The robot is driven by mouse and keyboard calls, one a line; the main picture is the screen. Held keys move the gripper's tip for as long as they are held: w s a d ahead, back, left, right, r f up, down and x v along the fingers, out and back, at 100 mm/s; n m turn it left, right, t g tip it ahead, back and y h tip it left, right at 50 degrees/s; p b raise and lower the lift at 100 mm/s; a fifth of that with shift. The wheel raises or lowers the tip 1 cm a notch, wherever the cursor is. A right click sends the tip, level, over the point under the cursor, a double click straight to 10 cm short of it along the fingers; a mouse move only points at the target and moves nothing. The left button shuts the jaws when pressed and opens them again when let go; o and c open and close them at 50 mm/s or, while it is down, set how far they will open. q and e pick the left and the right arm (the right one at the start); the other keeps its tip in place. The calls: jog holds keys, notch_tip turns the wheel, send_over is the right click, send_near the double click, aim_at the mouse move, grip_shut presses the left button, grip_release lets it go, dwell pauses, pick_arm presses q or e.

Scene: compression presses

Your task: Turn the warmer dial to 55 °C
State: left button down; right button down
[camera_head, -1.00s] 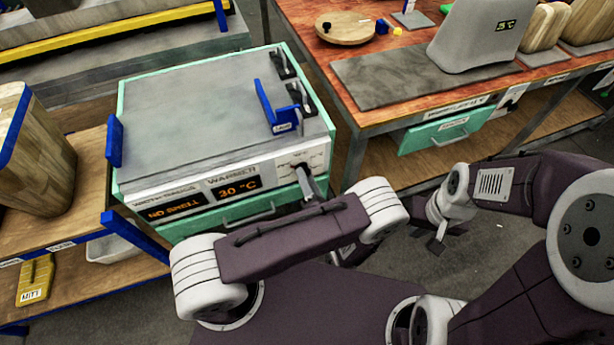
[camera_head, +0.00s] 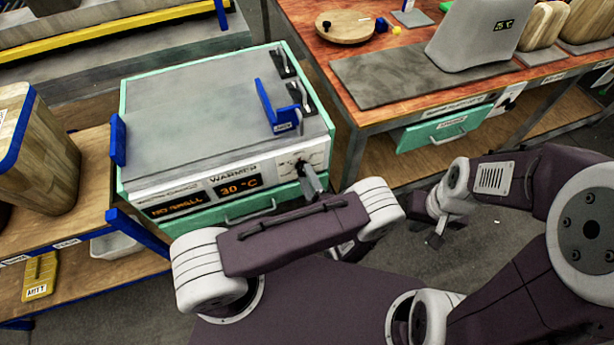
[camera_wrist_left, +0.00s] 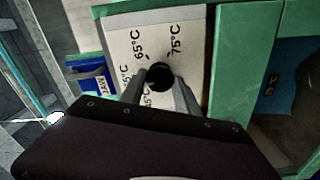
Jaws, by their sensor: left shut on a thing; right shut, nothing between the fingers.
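The warmer (camera_head: 165,120) is a grey-topped, green-edged box at the left. Its front display (camera_head: 238,187) reads 30 °C. The black dial (camera_wrist_left: 159,76) shows in the left wrist view on a white panel with printed marks, 65°C and 75°C being legible. My left gripper (camera_wrist_left: 160,88) is shut on the dial, one finger on each side of it. In the head view the left gripper (camera_head: 308,175) reaches the right end of the warmer's front, and the dial is mostly hidden there. My right gripper (camera_head: 437,236) is shut and empty, over the floor.
A second display (camera_head: 178,205) sits left of the temperature. A wooden table (camera_head: 400,60) with a grey mat and a grey device stands at the right. A wooden shelf (camera_head: 60,220) with a yellow mitt (camera_head: 40,276) is at the left.

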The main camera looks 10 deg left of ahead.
pick_arm(q)
jog(key=shift+m, duration=0.8)
pick_arm(e)
jog(key=shift+r, duration=0.1)
pick_arm(q)
jog(key=c, duration=0.9)
grip_release()
